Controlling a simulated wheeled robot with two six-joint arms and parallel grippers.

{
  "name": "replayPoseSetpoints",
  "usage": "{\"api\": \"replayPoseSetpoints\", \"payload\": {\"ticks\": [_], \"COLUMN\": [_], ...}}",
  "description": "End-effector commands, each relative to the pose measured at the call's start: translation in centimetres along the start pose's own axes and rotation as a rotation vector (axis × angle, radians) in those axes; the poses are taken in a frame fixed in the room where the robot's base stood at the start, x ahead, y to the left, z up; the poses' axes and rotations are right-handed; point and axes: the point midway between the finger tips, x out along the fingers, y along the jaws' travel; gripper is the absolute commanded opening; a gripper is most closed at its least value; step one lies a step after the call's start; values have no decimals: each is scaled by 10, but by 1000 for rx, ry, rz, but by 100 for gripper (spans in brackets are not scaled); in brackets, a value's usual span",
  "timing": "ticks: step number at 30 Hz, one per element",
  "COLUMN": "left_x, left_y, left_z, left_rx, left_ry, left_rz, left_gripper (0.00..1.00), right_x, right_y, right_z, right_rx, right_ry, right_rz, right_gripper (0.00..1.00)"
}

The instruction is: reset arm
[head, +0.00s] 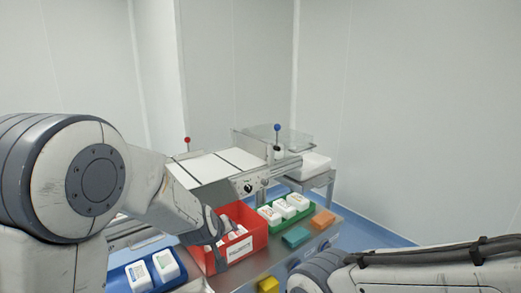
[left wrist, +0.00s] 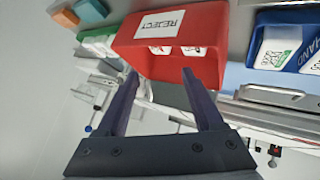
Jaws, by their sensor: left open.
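My left arm reaches in from the left of the head view, and its left gripper (head: 218,232) is over the red bin (head: 257,240). In the left wrist view, the left gripper (left wrist: 160,76) has its two dark fingers spread apart, with nothing held between them. The fingertips are close to the red bin (left wrist: 208,30), whose white label reads REJECT; I cannot tell if they touch it. White items show inside the bin. My right arm crosses the lower right of the head view; its gripper is out of view.
A blue bin (head: 128,278) with white bottles stands left of the red bin. A green tray (head: 270,215) with white bottles, a teal block (head: 295,237) and an orange block (head: 323,219) are at right. The conveyor machine (head: 225,165) stands behind.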

Motion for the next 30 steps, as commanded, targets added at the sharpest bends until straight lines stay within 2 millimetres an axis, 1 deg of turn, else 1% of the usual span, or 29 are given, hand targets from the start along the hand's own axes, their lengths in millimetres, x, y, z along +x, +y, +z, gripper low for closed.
{"api": "replayPoseSetpoints", "payload": {"ticks": [1, 3, 6, 12, 19, 20, 21, 23, 30], "left_x": [-16, -32, -52, -87, -124, -125, -122, -122, -130], "left_y": [-23, -47, -74, -115, -152, -153, -145, -137, -111], "left_z": [17, 40, 64, 102, 137, 143, 150, 160, 199], "left_rx": [64, 139, 214, 330, 430, 446, 470, 500, 617], "left_ry": [-71, -159, -255, -402, -545, -558, -564, -580, -643], "left_rz": [-33, -67, -107, -162, -213, -210, -193, -175, -106], "left_gripper": [69, 69, 69, 69, 69, 69, 69, 69, 69], "right_x": [0, 0, 0, 0, 0, 4, 11, 17, 40], "right_y": [0, 0, 0, 0, 0, 0, 1, 1, 3], "right_z": [0, 0, 0, 0, 0, 0, 0, 1, 2], "right_rx": [0, 0, 0, 0, 0, 0, 0, 0, 0], "right_ry": [0, 0, 0, 0, 0, 1, 0, 0, 0], "right_rz": [0, 0, 0, 0, 0, 0, 0, 0, 0], "right_gripper": [66, 66, 66, 66, 66, 66, 66, 66, 66]}}
